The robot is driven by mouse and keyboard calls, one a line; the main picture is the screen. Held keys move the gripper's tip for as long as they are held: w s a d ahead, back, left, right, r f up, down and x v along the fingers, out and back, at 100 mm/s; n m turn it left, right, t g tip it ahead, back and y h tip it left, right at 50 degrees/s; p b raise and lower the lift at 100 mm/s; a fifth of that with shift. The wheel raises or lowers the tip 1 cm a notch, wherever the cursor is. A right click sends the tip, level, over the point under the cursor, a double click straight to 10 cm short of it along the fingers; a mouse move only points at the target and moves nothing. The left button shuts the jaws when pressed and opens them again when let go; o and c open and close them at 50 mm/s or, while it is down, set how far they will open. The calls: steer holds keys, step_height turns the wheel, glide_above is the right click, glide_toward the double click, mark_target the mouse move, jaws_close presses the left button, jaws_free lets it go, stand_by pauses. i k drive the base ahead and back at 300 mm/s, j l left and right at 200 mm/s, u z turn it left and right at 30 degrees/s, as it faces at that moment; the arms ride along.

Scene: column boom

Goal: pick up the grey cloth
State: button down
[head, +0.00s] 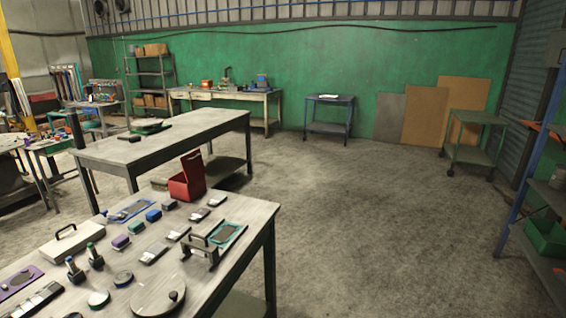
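No grey cloth can be told for certain at this size. The near worktable (255,225) carries several flat greyish pieces. One dark grey patch (225,235) lies on a teal mat or tray at the table's right side. Another greyish patch (128,211) lies on a blue mat or tray toward the back left. A dark patch (20,281) lies on a purple one at the left edge. Several small grey-and-white blocks, such as one at the middle (154,253), lie between them. My gripper is not in view.
An open red box (187,188) stands at the table's back edge. A handled metal bracket (201,247), a lidded white case (72,242) and a round lid (158,296) crowd the tabletop. A second worktable (185,137) stands behind. The floor (370,220) to the right is clear.

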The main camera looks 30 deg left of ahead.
mark_target(169, 204)
steer(key=i+j+u, duration=0.1)
steer(key=i+u, duration=0.75)
steer(key=i+l+u, duration=0.2)
steer(key=i+u, duration=0.25)
steer(key=i+l+u, duration=0.3)
steer(key=u, duration=0.15)
steer(key=l+u, duration=0.15)
steer(key=u, duration=0.3)
steer(key=i+l+u, duration=0.1)
steer(key=l+u, duration=0.15)
steer(key=u, duration=0.25)
steer(key=l+u, duration=0.15)
steer(key=l, duration=0.5)
steer(key=k+l+u, duration=0.15)
steer(key=l, duration=0.55)
steer(key=l+u, duration=0.2)
steer(key=l, duration=0.45)
steer(key=i, duration=0.45)
